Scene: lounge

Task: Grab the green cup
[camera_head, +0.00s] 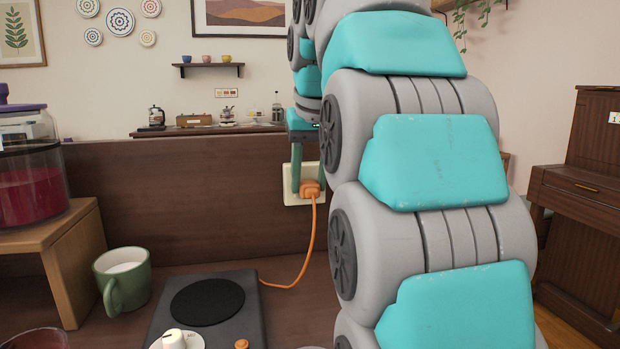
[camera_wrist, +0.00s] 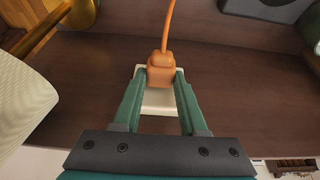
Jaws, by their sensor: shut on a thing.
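The green cup (camera_head: 122,280) stands upright at the lower left of the head view, with white contents and its handle toward the front. My gripper (camera_head: 309,182) is well to the right of the cup, at the upright wooden panel. In the wrist view its green fingers (camera_wrist: 160,76) are shut on the orange plug (camera_wrist: 161,72). The plug sits at a cream socket plate (camera_head: 291,188), and I cannot tell if it is fully in.
A dark hot plate (camera_head: 250,320) stands right of the cup, with an orange cord (camera_head: 301,277) running to the plug. A wooden stand (camera_head: 72,262) with a red-filled jar (camera_head: 30,190) is left of the cup. My arm covers much of the right side.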

